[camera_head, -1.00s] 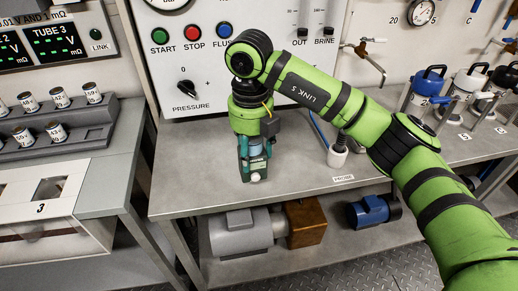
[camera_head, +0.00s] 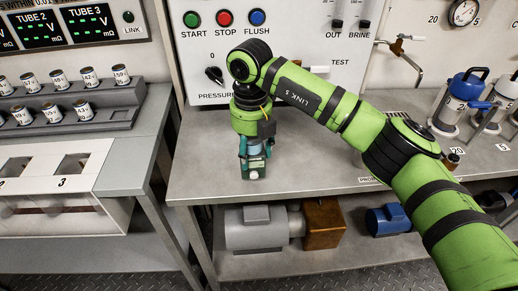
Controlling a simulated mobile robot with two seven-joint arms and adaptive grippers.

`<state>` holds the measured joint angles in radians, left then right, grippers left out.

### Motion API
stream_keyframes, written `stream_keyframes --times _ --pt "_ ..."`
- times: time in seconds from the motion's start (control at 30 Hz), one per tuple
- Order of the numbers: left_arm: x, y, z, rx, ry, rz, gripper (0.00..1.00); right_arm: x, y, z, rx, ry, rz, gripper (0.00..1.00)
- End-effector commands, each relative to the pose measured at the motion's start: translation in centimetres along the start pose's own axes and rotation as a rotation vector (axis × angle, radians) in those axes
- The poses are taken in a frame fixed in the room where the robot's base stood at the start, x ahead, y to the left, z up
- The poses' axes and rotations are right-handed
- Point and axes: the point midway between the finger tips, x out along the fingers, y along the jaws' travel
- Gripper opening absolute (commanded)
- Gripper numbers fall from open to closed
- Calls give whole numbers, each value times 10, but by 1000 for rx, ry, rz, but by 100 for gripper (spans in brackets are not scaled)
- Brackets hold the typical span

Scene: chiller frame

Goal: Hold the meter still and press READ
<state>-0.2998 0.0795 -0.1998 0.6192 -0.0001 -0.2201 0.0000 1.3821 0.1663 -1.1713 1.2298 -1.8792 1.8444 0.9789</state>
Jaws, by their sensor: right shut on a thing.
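The meter (camera_head: 254,172) is a small teal block with a pale round part low on its front, seen at the front left of the grey bench (camera_head: 310,170). My right gripper (camera_head: 254,147) points down from above and is shut on the meter, its fingers on either side. The meter looks upright; I cannot tell whether its base touches the bench. The READ button is too small to make out for certain. My left gripper is not in view.
A panel (camera_head: 290,62) with START, STOP and FLUSH buttons stands behind. At left is a rack (camera_head: 72,118) of small cans. Blue-topped (camera_head: 458,95) and other vessels stand at right. My right arm crosses the bench and hides part of it.

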Motion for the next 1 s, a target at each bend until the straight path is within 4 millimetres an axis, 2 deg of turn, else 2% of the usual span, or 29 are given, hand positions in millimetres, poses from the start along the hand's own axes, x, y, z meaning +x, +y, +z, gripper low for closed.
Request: stream_keyframes --times 0.5,1.0 --pt "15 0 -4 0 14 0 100 28 25 16 0 0 -1 42" --pt "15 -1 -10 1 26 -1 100 31 27 18 0 -1 -1 42"
